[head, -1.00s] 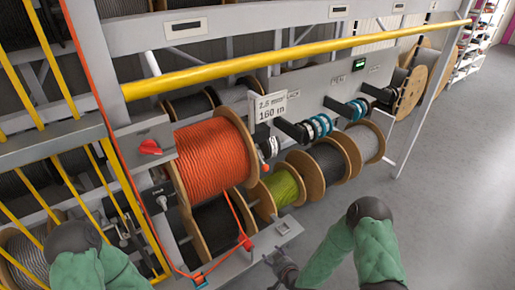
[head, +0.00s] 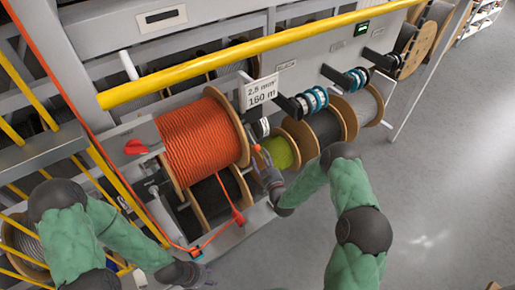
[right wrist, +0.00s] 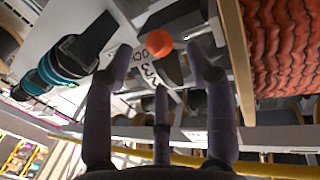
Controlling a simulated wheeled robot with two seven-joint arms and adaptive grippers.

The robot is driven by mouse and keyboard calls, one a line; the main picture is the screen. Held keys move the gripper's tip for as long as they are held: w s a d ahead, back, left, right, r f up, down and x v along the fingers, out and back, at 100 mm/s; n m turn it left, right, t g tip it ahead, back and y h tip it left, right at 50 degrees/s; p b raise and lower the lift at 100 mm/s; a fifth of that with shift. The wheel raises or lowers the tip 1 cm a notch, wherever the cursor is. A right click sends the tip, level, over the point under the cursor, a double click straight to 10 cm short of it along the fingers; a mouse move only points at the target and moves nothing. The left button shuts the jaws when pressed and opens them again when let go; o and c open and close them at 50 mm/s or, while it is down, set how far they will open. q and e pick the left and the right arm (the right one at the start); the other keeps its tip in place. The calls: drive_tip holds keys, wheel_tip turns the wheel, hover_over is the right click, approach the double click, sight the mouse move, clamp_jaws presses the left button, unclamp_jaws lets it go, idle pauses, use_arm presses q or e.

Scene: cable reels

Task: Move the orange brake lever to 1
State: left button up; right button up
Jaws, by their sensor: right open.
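The orange brake lever shows as a round orange knob (head: 257,148) at the right flange of the large orange cable reel (head: 200,140). In the right wrist view the knob (right wrist: 159,43) lies ahead, between the spread fingertips, apart from them. A white plate with dark lettering (right wrist: 150,72) is behind it, partly hidden by a finger; the lever's position cannot be read. My right gripper (head: 268,178) is open and empty, just below the knob. My left gripper (head: 203,274) is low at the front, near the orange cable's lower end; its fingers are too small to judge.
A yellow rail (head: 240,52) crosses above the reels. A red rotary handle (head: 135,147) is left of the orange reel. A sign reading 160 m (head: 262,92) and a green-yellow reel (head: 281,151) are to the right. The floor (head: 430,210) at right is clear.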

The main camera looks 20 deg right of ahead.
sight(258, 150)
drive_tip(key=w, duration=0.2)
drive_tip(key=w+p, duration=0.1)
drive_tip(key=w, duration=0.2)
drive_tip(key=shift+w+a, duration=0.2)
drive_tip(key=shift+w, duration=0.15)
clamp_jaws()
